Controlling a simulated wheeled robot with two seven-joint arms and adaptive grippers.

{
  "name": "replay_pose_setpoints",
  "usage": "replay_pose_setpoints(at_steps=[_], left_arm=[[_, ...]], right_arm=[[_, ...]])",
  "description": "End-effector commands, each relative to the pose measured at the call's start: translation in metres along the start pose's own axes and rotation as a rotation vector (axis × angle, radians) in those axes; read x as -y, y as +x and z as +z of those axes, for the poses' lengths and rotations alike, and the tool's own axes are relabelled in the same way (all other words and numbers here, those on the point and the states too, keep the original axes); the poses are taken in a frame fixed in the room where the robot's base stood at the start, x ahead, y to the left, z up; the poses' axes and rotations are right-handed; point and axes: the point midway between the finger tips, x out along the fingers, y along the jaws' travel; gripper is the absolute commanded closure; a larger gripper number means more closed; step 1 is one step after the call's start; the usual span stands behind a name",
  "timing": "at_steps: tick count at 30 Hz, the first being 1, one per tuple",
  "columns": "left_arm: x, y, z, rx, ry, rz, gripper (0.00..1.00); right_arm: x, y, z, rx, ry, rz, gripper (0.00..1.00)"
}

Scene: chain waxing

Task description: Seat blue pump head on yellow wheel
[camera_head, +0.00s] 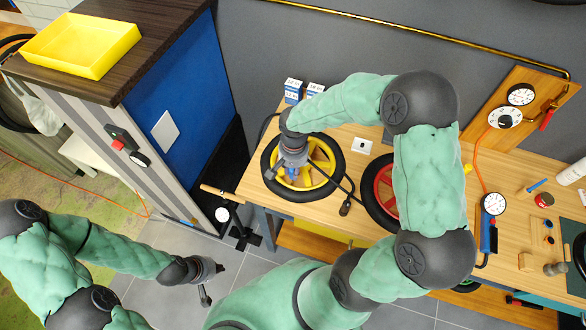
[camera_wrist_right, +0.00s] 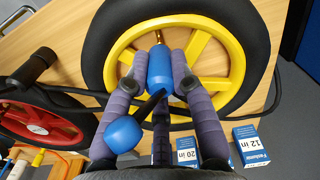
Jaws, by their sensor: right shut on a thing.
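The yellow wheel (camera_head: 318,180) with its black tyre lies on the wooden bench; its spokes (camera_wrist_right: 207,43) fill the wrist view. My right gripper (camera_head: 291,163) is over the wheel's hub side. In the wrist view its fingers (camera_wrist_right: 160,75) are shut on the blue pump head (camera_wrist_right: 160,66), one on each side. A brass valve stem (camera_wrist_right: 157,37) shows in line with the far end of the pump head; I cannot tell whether they touch. A blue lever end (camera_wrist_right: 123,134) sticks out toward the camera. My left gripper (camera_head: 212,276) is empty and open, off the bench over the floor.
A red wheel (camera_head: 383,187) lies right of the yellow one. Small blue-white boxes (camera_head: 293,92) stand behind it, also in the wrist view (camera_wrist_right: 250,145). A black hose (camera_head: 345,190) crosses the bench. A cabinet with a yellow tray (camera_head: 82,45) stands at left.

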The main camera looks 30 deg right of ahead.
Motion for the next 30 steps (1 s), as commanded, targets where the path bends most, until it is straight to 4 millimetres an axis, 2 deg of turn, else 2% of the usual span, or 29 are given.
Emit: replay_pose_setpoints(at_steps=[11,12,14,25,30], left_arm=[[0.001,0.002,0.000,0.000,0.000,0.000,1.00],[0.001,0.002,0.000,0.000,0.000,0.000,1.00],[0.001,0.002,0.000,0.000,0.000,0.000,1.00],[0.001,0.002,0.000,0.000,0.000,0.000,1.00],[0.001,0.002,0.000,0.000,0.000,0.000,1.00]], right_arm=[[0.000,0.002,0.000,0.000,0.000,0.000,1.00],[0.000,0.002,0.000,0.000,0.000,0.000,0.64],[0.000,0.002,0.000,0.000,0.000,0.000,0.48],[0.000,0.000,0.000,-0.001,0.000,0.000,0.48],[0.001,-0.018,-0.001,-0.003,0.000,-0.002,0.48]])
